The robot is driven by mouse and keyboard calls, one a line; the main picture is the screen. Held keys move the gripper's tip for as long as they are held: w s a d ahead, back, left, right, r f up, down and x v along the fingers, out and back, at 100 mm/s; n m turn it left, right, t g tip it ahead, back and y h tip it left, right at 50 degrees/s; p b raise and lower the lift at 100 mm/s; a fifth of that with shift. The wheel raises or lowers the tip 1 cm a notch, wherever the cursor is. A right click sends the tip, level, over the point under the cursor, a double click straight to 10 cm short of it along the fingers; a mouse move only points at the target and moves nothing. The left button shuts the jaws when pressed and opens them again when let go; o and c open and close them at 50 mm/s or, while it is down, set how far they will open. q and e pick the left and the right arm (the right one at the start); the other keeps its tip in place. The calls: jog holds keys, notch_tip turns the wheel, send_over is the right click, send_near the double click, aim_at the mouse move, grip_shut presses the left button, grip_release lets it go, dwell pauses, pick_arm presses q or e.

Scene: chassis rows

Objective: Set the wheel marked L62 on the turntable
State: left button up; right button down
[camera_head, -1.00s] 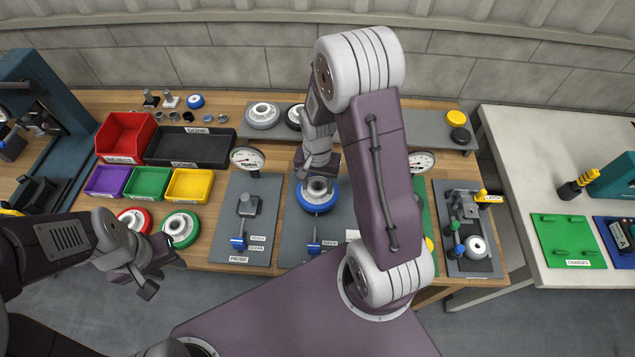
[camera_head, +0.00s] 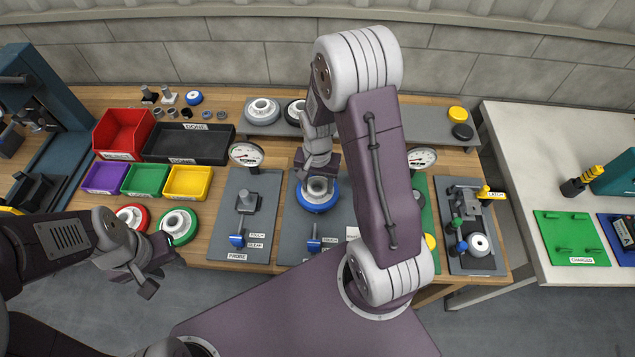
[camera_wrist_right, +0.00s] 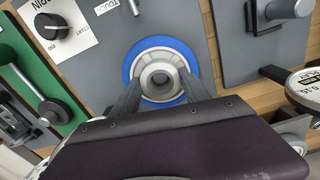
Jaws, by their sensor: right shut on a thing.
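A blue-rimmed wheel with a pale hub (camera_head: 317,205) is at the middle grey board (camera_head: 290,240); it also shows in the right wrist view (camera_wrist_right: 142,60). My right gripper (camera_head: 316,178) is shut on its hub from above, with one finger on each side in the wrist view (camera_wrist_right: 158,88). I cannot tell whether the wheel rests on the board or is just above it. The wheel covers whatever is under it, so no turntable surface shows. No L62 mark is readable. My left gripper (camera_head: 155,272) is open and empty at the lower left.
A red-rimmed wheel (camera_head: 132,213) and a green-rimmed wheel (camera_head: 179,226) lie near my left gripper. More wheels (camera_head: 262,108) stand on the rear shelf. A dial gauge (camera_head: 246,154) and the PROBE board (camera_head: 232,215) are left of the held wheel. A knob (camera_wrist_right: 50,26) is beside it.

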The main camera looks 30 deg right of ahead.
jog(key=shift+f, duration=0.45)
jog(key=shift+c, duration=2.3)
grip_release()
notch_tip(320, 180, up, 9)
jog(key=shift+r, duration=0.1)
